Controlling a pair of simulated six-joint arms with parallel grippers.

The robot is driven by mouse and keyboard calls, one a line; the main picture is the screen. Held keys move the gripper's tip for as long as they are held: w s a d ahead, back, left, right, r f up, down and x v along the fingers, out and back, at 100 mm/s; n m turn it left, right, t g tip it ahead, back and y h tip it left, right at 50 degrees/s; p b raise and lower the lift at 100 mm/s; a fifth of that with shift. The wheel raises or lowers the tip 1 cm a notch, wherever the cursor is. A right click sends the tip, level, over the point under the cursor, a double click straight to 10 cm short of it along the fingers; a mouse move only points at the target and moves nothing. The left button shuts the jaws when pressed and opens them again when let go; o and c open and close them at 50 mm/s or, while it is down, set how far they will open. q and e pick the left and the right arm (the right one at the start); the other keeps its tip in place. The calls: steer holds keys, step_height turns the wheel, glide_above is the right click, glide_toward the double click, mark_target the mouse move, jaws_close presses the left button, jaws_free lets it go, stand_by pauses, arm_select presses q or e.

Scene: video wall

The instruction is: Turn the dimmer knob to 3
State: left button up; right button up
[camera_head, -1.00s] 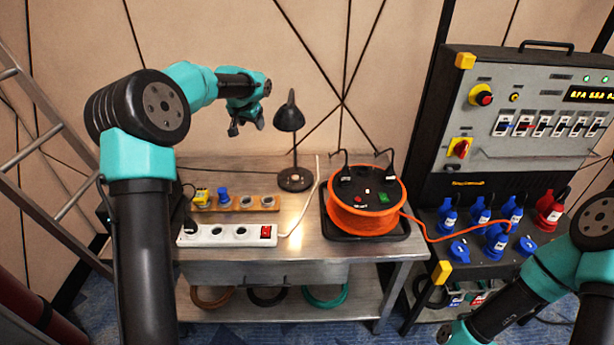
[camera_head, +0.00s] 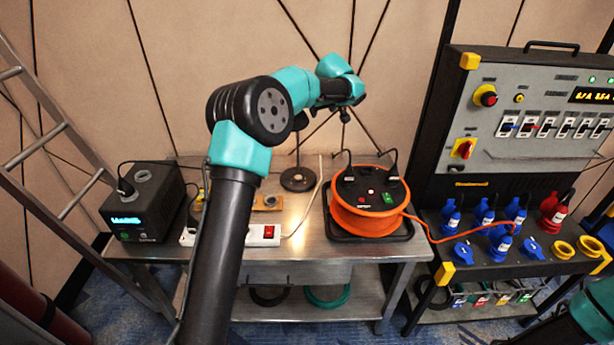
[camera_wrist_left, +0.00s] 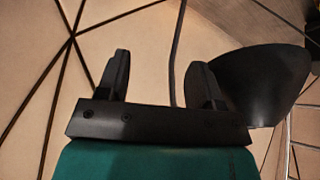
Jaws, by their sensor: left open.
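I cannot pick out a knob marked as the dimmer, nor read a 3 on any dial. A black desk lamp (camera_head: 298,179) stands on the bench; my left arm hides its shade in the head view. The lamp's dark shade (camera_wrist_left: 250,85) fills the right of the left wrist view, close beside the fingers. My left gripper (camera_head: 345,114) is up in front of the wall, above the cable reel. In the left wrist view the gripper (camera_wrist_left: 160,64) is open, with nothing between its fingers. My right gripper is out of view.
The orange cable reel (camera_head: 364,222) sits on the metal bench (camera_head: 300,255). A control panel (camera_head: 545,110) with switches stands right. A ladder (camera_head: 40,140) leans left.

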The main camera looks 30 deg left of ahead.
mark_target(299, 177)
arm_select(q)
step_height(299, 177, down, 15)
steer(key=s+a+n+g, duration=0.1)
steer(key=a+n+g, duration=0.1)
steer(key=n+g, duration=0.2)
steer(key=n, duration=0.3)
steer(key=shift+g, duration=0.3)
steer(key=shift+a+f, duration=0.15)
steer(key=x, duration=1.7)
steer(key=shift+a, duration=0.25)
steer(key=c, duration=0.9)
